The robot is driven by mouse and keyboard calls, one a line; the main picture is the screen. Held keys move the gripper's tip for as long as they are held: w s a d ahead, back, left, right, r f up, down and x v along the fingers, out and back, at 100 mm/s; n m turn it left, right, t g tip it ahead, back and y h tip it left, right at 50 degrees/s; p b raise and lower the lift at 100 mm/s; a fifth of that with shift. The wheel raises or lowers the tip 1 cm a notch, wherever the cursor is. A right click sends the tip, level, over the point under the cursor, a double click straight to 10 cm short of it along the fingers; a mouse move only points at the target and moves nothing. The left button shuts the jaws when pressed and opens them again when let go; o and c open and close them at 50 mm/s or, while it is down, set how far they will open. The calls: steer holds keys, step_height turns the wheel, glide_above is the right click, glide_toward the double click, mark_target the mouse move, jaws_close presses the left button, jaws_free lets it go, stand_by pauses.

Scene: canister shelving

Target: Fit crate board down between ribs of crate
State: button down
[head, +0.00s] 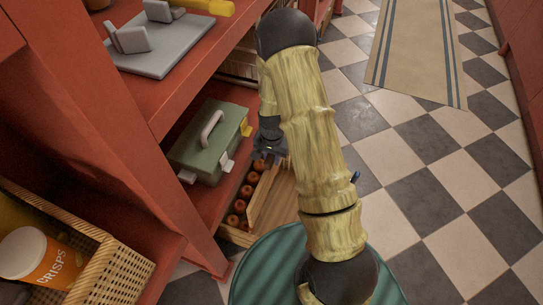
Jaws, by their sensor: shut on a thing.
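The light wood crate board (262,198) stands on edge beside the fruits, within the crate's outline. My gripper (269,157) is at the far end of the board, pointing down, and is shut on it. My arm covers the right part of the crate. The ribs and the board's lower edge are too small or hidden, so I cannot tell how deep it sits.
A green toolbox (208,142) with a grey handle stands on the shelf just left of my gripper. A wicker basket (125,262) with a crisps tub (40,258) is at lower left. The checkered floor at right is open.

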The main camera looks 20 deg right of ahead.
steer(key=shift+w+f+b, duration=0.1)
steer(key=shift+f+b, duration=0.3)
steer(key=shift+f, duration=0.4)
steer(key=shift+d+f+b, duration=0.1)
steer(key=shift+f+b, duration=0.3)
steer(key=shift+f, duration=0.25)
steer(key=shift+f+b, duration=0.7)
steer(key=shift+f, duration=0.75)
steer(key=shift+a, duration=0.2)
steer(key=shift+d+p, duration=0.1)
steer(key=shift+p, duration=0.4)
